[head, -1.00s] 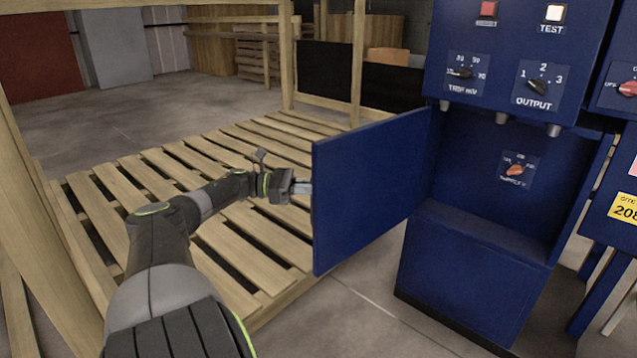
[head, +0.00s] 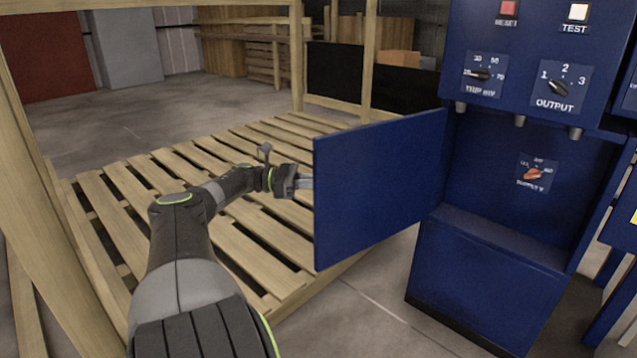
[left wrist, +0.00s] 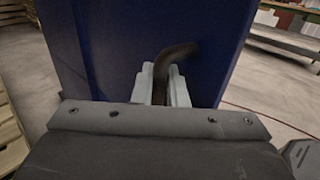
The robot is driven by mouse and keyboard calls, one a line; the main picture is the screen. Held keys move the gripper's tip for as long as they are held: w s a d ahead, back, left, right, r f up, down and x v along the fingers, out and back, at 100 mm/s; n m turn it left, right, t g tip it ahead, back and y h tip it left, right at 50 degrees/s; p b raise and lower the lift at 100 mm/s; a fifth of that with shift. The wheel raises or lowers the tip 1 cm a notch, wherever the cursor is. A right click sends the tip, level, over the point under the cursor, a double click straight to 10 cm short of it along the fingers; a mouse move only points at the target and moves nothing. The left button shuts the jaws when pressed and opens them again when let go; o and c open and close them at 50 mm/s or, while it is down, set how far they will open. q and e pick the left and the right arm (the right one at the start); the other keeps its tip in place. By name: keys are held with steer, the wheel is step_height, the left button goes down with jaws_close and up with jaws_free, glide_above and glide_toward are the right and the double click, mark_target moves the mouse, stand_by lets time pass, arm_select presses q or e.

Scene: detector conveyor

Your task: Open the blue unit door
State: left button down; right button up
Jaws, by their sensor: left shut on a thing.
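The blue unit (head: 490,265) stands at the right in the head view. Its blue door (head: 375,185) is swung wide out to the left, showing the recess with an orange-red rotary switch (head: 532,175). My left gripper (head: 308,183) is at the door's free edge, its fingertips partly hidden behind the door. In the left wrist view, the gripper (left wrist: 163,88) is shut on a dark bent handle (left wrist: 176,55) on the door's face (left wrist: 110,45). My right gripper is not in view.
A wooden pallet (head: 215,195) lies on the floor behind and left of the door, with wooden posts (head: 370,60) around it. Open floor shows between the door and the unit's base. The unit's upper panel (head: 520,45) carries buttons and knobs.

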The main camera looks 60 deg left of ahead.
arm_select(q)
steer(key=c, duration=1.5)
jaws_free()
steer(key=shift+c, duration=0.2)
steer(key=shift+s, duration=0.15)
